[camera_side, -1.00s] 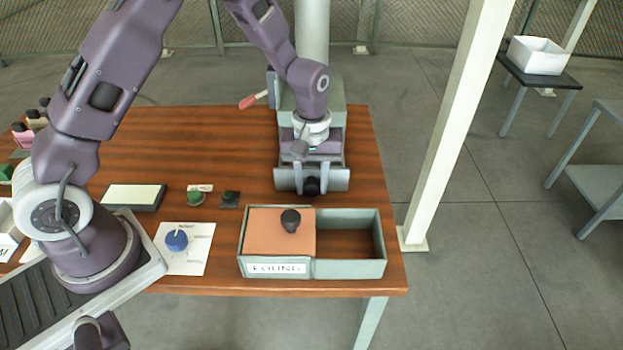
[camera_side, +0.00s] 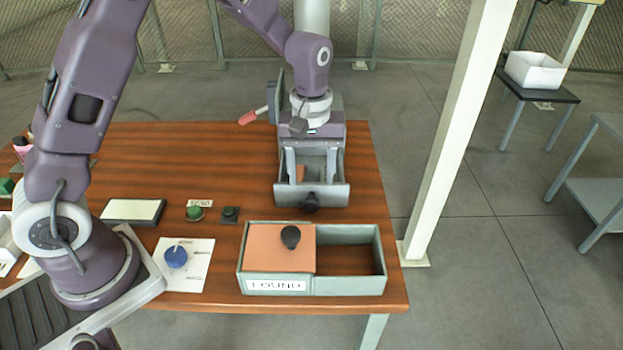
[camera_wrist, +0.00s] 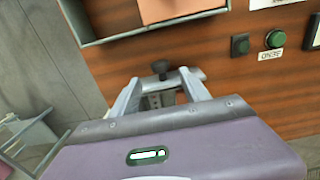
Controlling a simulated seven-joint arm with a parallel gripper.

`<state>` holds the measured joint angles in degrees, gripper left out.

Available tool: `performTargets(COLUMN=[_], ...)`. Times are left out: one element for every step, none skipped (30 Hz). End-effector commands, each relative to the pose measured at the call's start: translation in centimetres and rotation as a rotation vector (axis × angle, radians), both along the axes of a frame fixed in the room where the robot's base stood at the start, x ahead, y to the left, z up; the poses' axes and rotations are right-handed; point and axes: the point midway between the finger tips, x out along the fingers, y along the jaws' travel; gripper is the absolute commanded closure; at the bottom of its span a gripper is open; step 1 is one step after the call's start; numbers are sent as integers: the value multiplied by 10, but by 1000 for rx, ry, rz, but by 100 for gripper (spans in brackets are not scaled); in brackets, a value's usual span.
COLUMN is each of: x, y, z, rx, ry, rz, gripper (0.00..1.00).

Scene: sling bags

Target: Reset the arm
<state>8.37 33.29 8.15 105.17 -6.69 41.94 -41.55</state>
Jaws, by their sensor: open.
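A small orange-brown piece (camera_side: 300,174) shows inside the drawer, partly hidden by my fingers. Whether the fingers touch the drawer, I cannot tell.
A grey-green bin (camera_side: 349,290) labelled FOUND stands in front, its left half covered by an orange lid (camera_side: 270,255), its right half open. A red-handled lever (camera_side: 250,117) sticks out left of the cabinet. Green buttons (camera_side: 195,212) and a blue dial (camera_side: 176,256) lie left.

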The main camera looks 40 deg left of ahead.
Motion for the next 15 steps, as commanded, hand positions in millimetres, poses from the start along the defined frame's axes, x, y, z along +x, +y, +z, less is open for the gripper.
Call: performTargets(x=[0, 0, 0, -1, -3, -8, -13, -22, -37, -51, -67, -89, -106, -123, -145], y=[0, 0, 0, 0, 0, 0, 1, 1, 3, 4, 5, 7, 8, 9, 11], z=[0, 0, 0, 3, 9, 23, 38, 55, 81, 99, 116, 135, 147, 157, 167], rx=[0, 0, -1, -2, -4, -11, -15, -20, -25, -26, -22, -14, -5, 8, 30], ry=[0, 0, -1, -5, -13, -32, -52, -77, -115, -146, -178, -219, -250, -279, -316], rz=[0, 0, -1, -6, -15, -38, -64, -98, -153, -200, -250, -316, -366, -415, -478], gripper=[46, 46, 46, 46, 46, 46, 46, 46, 46, 46, 46, 46, 46, 46, 46])
